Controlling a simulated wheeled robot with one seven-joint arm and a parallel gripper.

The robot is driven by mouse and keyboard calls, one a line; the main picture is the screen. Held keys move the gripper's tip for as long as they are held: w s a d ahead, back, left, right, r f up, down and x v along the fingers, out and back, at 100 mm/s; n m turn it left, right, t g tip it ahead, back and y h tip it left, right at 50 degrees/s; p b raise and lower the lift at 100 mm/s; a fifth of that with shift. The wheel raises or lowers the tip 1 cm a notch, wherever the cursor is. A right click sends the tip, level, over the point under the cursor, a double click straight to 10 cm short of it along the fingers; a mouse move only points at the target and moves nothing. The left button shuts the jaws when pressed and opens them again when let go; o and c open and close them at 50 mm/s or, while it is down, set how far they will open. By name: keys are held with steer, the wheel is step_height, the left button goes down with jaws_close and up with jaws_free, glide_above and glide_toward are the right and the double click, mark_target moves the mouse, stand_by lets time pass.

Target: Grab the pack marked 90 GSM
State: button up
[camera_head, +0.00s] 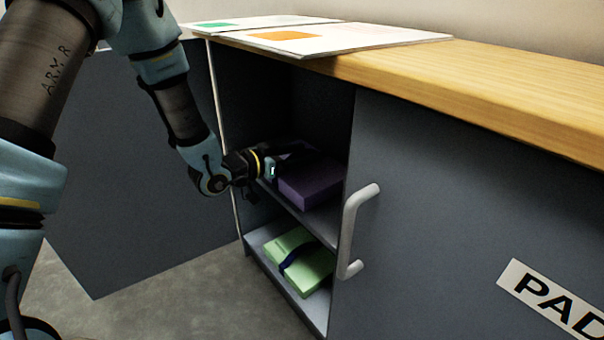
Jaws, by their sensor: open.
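A purple pack (311,184) lies on the upper shelf inside the open cabinet. A light green pack (312,268) with a dark blue band lies on the lower shelf. No 90 GSM marking can be read on either pack from here. My gripper (285,160) reaches into the cabinet from the left at the height of the upper shelf, at the near left side of the purple pack. Its fingers are dark against the shadow and partly hard to see. It is open, and I cannot tell whether it touches the purple pack.
The cabinet door (130,180) stands open on the left. A closed grey door with a light handle (352,225) and a sign reading "PAD" (555,300) is on the right. Sheets with green and orange patches (390,36) lie on the wooden top (480,85).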

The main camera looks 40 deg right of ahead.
mark_target(312, 151)
steer(key=shift+d+f, duration=0.15)
steer(key=shift+d, duration=0.6)
steer(key=shift+d+f, duration=0.1)
steer(key=shift+d, duration=0.65)
steer(key=shift+c, duration=0.2)
jaws_close()
steer(key=shift+r, duration=0.1)
